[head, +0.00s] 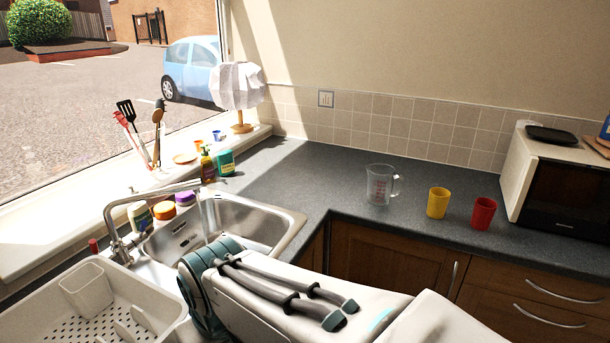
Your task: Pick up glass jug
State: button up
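My arm reaches in from the bottom of the head view towards the sink, in front of the counter and well apart from the jug. My gripper is not visible in this view.
A yellow cup (438,202) and a red cup (484,213) stand right of the jug, then a microwave (560,180). At left are a sink (255,222), a tap (115,225), bottles and a white dish rack (150,310). Counter left of the jug is clear.

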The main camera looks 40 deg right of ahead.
aim_at(381, 177)
jog(key=z, duration=2.55)
jog(key=i, duration=1.6)
jog(key=u, duration=0.65)
